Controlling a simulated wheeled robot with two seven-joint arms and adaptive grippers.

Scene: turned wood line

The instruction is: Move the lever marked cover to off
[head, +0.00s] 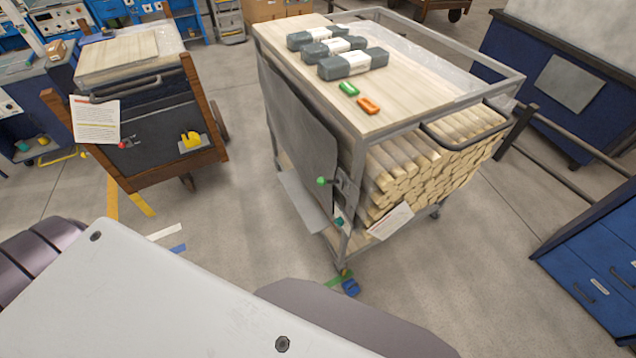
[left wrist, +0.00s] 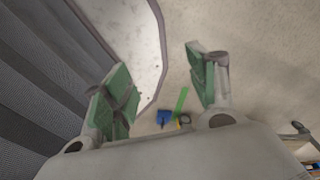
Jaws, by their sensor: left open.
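A small lever with a green knob (head: 321,181) sits on the near corner post of the wood-filled cart (head: 352,190). A teal knob (head: 339,222) shows below it. A red knob (head: 123,145) is on the dark front of the wooden cart at left. I cannot read any marking saying cover or off. My left gripper (left wrist: 158,86) is open and empty in the left wrist view, its green-padded fingers apart over the floor. No lever shows between them. In the head view the left gripper is not visible. My right gripper is not seen.
The cart carries grey packs (head: 350,64), a green piece (head: 348,89) and an orange piece (head: 368,105) on top, and stacked wood rods (head: 405,170) below. A white paper (head: 390,221) hangs at its front. Blue cabinets (head: 595,260) stand at right.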

